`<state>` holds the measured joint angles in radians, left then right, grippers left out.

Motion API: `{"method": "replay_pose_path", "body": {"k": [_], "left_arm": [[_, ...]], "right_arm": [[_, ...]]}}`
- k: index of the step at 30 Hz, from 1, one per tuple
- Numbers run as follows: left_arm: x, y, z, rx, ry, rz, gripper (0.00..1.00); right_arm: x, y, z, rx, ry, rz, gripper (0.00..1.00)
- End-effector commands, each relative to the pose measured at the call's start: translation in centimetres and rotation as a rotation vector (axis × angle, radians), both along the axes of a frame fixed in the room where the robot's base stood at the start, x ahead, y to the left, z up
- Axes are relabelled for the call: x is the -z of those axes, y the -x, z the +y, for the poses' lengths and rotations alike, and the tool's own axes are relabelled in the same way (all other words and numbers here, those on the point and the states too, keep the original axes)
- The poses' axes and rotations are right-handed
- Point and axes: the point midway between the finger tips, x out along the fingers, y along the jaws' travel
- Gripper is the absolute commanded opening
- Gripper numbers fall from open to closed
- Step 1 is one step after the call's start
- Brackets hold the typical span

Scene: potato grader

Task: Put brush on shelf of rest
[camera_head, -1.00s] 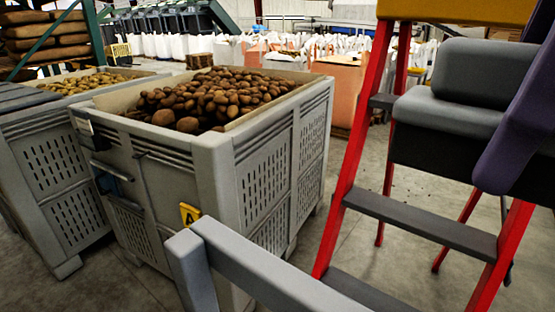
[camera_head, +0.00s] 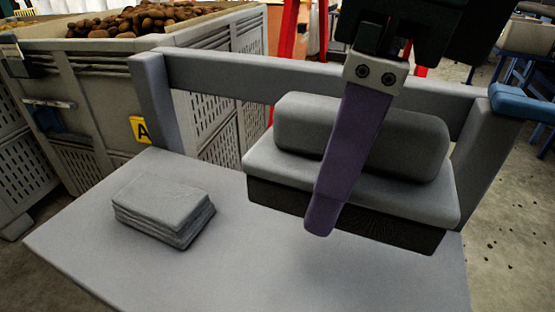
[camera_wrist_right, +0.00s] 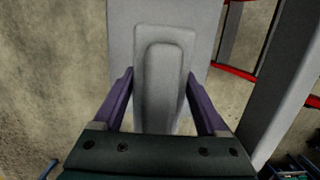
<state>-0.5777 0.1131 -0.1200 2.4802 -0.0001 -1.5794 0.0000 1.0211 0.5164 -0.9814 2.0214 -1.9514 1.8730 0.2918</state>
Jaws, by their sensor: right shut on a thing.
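The brush (camera_head: 412,150) has a grey rounded handle, a grey body and a dark bristle block underneath. My right gripper (camera_head: 328,205) is shut on it, with one purple finger across its near side. The other finger is hidden behind it in the head view. In the right wrist view the brush (camera_wrist_right: 160,50) sits between both purple fingers. The brush is over the right part of the rest's grey shelf (camera_head: 130,260), bristles down and roughly level. I cannot tell whether the bristles touch the shelf. My left gripper is out of view.
A folded grey cloth stack (camera_head: 163,208) lies on the left part of the shelf. A grey rail (camera_head: 220,78) with end posts runs behind the brush. Grey slatted crates of potatoes (camera_head: 65,75) stand behind left. The shelf's front middle is bare.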

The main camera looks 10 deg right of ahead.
Motion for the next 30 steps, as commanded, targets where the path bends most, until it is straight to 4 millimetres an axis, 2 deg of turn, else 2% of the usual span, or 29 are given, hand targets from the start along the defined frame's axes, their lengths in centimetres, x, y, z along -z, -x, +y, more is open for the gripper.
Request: {"method": "replay_pose_path", "body": {"k": [1, 6, 13, 19, 30], "left_arm": [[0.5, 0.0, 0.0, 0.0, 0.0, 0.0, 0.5], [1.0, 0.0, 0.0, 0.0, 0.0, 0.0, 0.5], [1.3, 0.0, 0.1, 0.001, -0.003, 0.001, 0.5], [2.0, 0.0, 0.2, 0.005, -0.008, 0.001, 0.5], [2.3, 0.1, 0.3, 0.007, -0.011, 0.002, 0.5]], "right_arm": [[1.8, 0.1, -0.1, 0.002, 0.002, 0.006, 0.08], [5.2, 0.1, 0.0, 0.0, 0.001, 0.002, 0.08], [6.9, 0.0, 0.0, 0.001, 0.0, 0.0, 0.08], [10.1, 0.0, 0.0, 0.001, 0.001, 0.002, 0.08], [10.7, -0.1, 0.0, 0.0, 0.0, -0.001, 0.08]]}}
